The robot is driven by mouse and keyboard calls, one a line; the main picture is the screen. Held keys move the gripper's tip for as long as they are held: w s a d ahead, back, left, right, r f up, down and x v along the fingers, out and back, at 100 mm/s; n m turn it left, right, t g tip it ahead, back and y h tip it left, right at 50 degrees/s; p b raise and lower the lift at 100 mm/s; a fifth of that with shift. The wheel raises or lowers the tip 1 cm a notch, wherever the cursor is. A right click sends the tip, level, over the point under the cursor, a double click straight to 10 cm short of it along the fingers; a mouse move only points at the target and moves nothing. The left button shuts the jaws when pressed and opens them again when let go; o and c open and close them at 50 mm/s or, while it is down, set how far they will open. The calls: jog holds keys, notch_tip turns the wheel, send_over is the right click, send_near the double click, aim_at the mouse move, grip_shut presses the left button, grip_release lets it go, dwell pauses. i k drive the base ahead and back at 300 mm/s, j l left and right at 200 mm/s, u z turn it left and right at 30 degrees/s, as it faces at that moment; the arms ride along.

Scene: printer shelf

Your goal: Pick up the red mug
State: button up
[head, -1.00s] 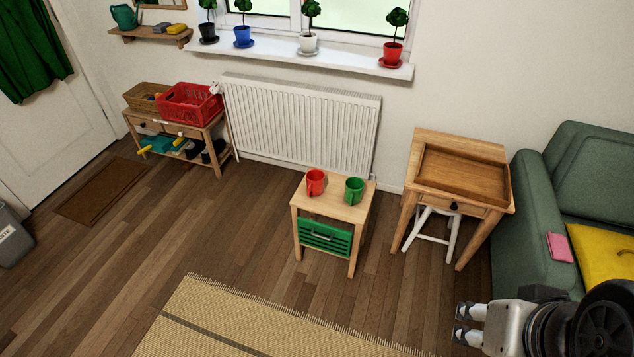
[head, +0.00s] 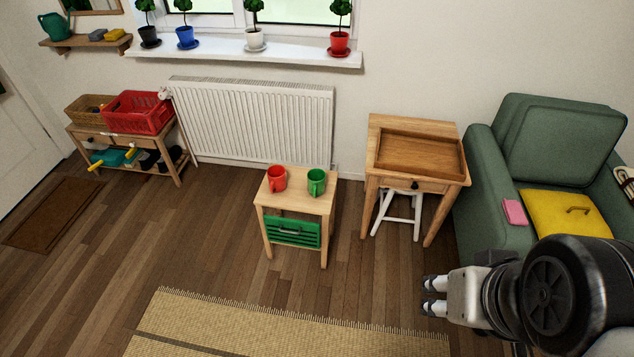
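The red mug (head: 277,178) stands upright on the left part of a small wooden table (head: 294,203) in the middle of the head view. A green mug (head: 316,182) stands upright to its right on the same table, apart from it. My gripper (head: 427,296) is at the lower right, pointing left, well away from the table and both mugs. Its two fingers are spread with a gap between them, and nothing shows in the gap.
A wooden desk (head: 371,143) with a tray on top and a white stool (head: 400,213) under it stands right of the small table. A green armchair (head: 484,171) is at the far right. A beige rug (head: 280,325) lies in front.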

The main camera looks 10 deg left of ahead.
aim_at(276, 174)
jog(key=i+j, duration=0.35)
jog(key=j, duration=0.15)
jog(key=i+j, duration=0.3)
jog(key=j, duration=0.15)
jog(key=i+j, duration=0.35)
jog(key=j, duration=0.15)
jog(key=i+j, duration=0.3)
jog(key=j, duration=0.15)
jog(key=i+j, duration=0.35)
jog(key=j, duration=0.15)
